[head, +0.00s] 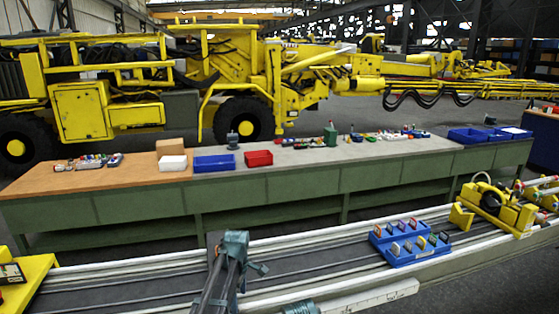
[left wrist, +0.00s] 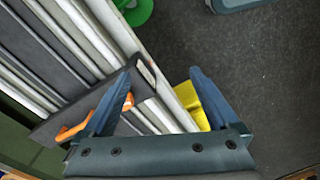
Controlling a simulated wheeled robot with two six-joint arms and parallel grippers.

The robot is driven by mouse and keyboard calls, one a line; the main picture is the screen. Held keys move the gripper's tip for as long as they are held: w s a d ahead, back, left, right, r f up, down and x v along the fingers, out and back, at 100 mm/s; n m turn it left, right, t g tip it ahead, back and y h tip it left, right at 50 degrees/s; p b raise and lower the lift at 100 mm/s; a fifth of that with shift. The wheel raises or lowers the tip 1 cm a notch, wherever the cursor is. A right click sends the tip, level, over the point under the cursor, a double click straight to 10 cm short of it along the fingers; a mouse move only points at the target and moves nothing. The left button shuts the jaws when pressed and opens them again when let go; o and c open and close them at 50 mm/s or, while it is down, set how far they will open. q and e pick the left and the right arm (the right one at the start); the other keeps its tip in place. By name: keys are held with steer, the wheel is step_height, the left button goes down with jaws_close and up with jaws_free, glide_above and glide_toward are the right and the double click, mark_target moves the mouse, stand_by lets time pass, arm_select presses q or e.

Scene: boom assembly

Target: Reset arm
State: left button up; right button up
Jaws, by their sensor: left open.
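In the left wrist view my left gripper (left wrist: 158,85) is open, its two dark blue fingers spread wide. A dark flat bar (left wrist: 75,108) crosses the pale rails (left wrist: 90,30) under the left finger, with its squared end in the gap. An orange hooked piece (left wrist: 72,130) lies by the left finger and is partly hidden by it. A yellow block (left wrist: 186,104) shows behind the right finger. I cannot tell whether the gripper touches any of these. In the head view a dark arm of mine with a teal end (head: 236,245) reaches over the rails. My right gripper is not identifiable.
A yellow carriage (head: 492,209) stands at right. Behind is a long green bench (head: 300,186) with a blue bin (head: 214,163) and red bin (head: 259,158). Open dark floor (left wrist: 255,70) lies right of the rails.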

arm_select(q)
steer(key=s+d+f+m+b, duration=0.2)
steer(key=s+f+m, duration=0.1)
steer(key=s+m, duration=0.3)
steer(key=s+d+f+m+b, duration=0.3)
steer(key=s+m, duration=0.4)
steer(key=s, duration=0.3)
steer(key=s+d+f+m+b, duration=0.2)
steer(key=s+f+m+b, duration=0.1)
steer(key=s+m, duration=0.3)
steer(key=s, duration=0.2)
steer(key=shift+s+d+f+m+y, duration=0.2)
steer(key=shift+s+d+m+y, duration=0.15)
steer(key=shift+d+m+y, duration=0.05)
